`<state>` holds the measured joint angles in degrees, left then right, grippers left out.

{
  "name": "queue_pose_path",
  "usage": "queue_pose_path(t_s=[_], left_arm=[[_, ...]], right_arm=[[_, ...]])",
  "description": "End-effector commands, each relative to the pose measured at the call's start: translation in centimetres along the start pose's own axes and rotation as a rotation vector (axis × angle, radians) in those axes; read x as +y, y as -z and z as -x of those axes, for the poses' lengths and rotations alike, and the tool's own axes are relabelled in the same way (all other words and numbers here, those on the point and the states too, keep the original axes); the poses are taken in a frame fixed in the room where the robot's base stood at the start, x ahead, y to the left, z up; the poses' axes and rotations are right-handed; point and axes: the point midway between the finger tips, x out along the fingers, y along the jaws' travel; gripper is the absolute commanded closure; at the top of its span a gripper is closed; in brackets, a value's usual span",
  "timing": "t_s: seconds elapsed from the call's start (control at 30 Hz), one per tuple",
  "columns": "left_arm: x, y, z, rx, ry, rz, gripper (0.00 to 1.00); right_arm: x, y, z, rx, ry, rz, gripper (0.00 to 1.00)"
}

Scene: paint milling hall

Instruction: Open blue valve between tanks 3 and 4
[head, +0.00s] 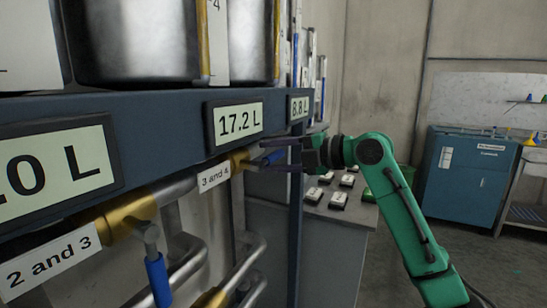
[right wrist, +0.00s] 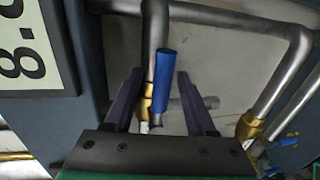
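The valve between tanks 3 and 4 has a brass body (head: 239,162) beside the "3 and 4" label (head: 213,177). Its blue handle (head: 270,158) points right, away from the brass body. In the right wrist view the blue handle (right wrist: 163,72) stands upright in the picture between my fingers. My right gripper (head: 262,156) is open, with one dark finger above the handle and one below. In the right wrist view my right gripper (right wrist: 159,74) shows a gap on both sides of the handle. My left gripper is not in view.
The "2 and 3" valve (head: 128,220) has a blue handle (head: 157,280) hanging down at the lower left. A dark blue beam (head: 165,112) carries litre displays above the pipes. A grey bench (head: 338,222) with several small items stands behind my gripper. A blue cabinet (head: 462,180) stands right.

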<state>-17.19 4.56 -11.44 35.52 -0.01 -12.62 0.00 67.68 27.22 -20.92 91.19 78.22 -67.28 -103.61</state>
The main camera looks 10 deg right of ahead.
Motion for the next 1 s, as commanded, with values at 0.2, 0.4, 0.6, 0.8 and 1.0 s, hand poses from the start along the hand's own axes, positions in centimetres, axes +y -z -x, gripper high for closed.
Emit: queue_pose_path(t_s=[0.2,0.4,0.6,0.8,1.0], left_arm=[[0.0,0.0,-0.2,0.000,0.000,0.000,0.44],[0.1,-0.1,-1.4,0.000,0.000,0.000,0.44],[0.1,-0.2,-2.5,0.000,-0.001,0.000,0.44],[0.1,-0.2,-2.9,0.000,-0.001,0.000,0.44],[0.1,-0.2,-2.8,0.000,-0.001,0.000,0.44]], right_arm=[[-0.1,-0.1,0.4,0.000,0.000,-0.002,0.44],[-0.4,-0.1,4.5,-0.004,-0.001,0.000,0.44],[-0.3,-0.1,10.6,-0.005,0.000,0.001,0.44],[-0.1,0.0,14.1,-0.001,0.001,0.000,0.44],[0.0,0.0,14.6,0.000,0.000,0.000,0.44]])
